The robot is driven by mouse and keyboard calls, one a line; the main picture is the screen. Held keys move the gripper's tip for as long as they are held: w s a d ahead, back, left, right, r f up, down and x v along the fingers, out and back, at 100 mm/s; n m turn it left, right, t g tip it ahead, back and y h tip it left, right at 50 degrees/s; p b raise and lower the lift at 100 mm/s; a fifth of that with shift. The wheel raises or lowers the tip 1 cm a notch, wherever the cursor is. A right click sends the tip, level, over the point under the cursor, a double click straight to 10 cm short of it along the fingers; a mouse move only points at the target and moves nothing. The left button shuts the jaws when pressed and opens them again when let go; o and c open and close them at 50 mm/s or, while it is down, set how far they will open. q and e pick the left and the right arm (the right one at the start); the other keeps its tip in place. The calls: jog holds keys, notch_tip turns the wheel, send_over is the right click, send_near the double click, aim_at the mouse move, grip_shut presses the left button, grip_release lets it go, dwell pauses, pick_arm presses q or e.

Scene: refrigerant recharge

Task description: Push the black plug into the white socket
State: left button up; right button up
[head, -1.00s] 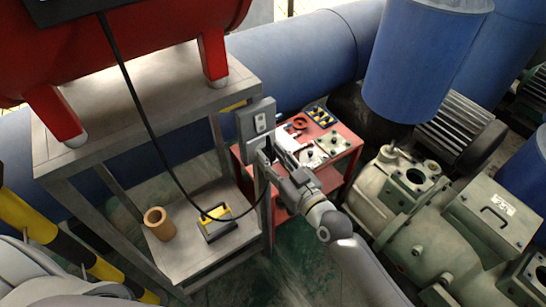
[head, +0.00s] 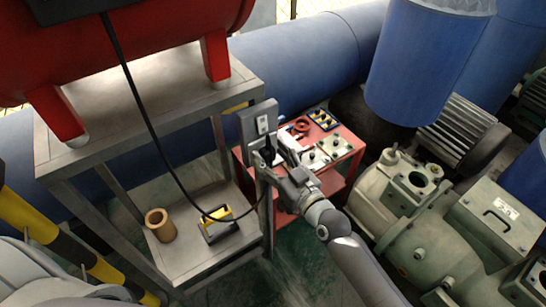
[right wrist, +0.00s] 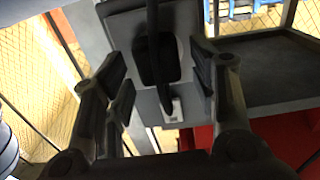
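The grey socket box (head: 258,118) is on the post at the corner of the metal stand, with a white socket (head: 263,125) on its face. The black plug (head: 267,153) is at the lower part of the box, below that socket, with its cable attached. My right gripper (head: 272,164) is in front of the box. In the right wrist view its fingers are apart on both sides of the plug (right wrist: 158,60), with gaps. The white socket (right wrist: 173,108) also shows there. I cannot tell how deep the plug sits. My left gripper is out of view.
The black cable (head: 150,125) hangs from above and loops over the shelf. A yellow-black device (head: 219,222) and a tan cup (head: 160,224) stand on the lower shelf. A red cart (head: 345,140) with parts is behind my right gripper. Green-grey machinery (head: 430,225) stands at the right.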

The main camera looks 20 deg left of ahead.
jog(key=shift+d+f, duration=0.1)
jog(key=shift+s+d, duration=0.2)
jog(key=v, duration=1.1)
jog(key=shift+d, duration=0.2)
